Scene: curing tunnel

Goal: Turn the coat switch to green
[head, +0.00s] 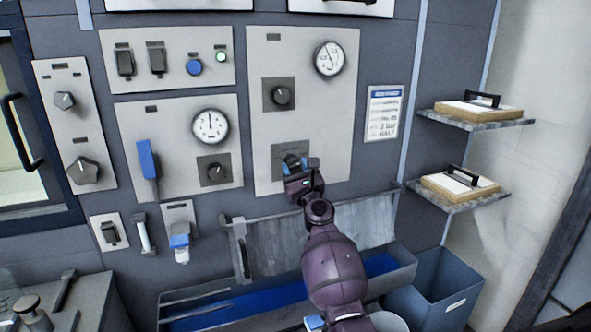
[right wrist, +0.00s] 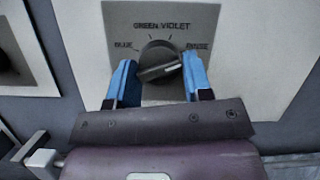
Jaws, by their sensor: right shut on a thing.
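The coat switch (right wrist: 158,60) is a dark round knob on a grey plate in the right wrist view. Labels around it read like blue at left, green and violet at top, and a partly unclear one at right. A pale line on the knob slants to the right, toward the right-hand label side, away from green. My right gripper (head: 294,163) is at the lowest knob of the right-hand panel in the head view and largely covers it. Its two blue fingers stand on either side of the knob, shut on it. My left gripper is not in view.
Above the switch are another knob (head: 280,95) and a gauge (head: 329,59). A label sheet (head: 385,113) hangs to the right, beside two shelves (head: 470,121) with boards. Below are an open trough (head: 395,283) and a blue bin (head: 440,292). A blue-handled lever (head: 147,160) is at left.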

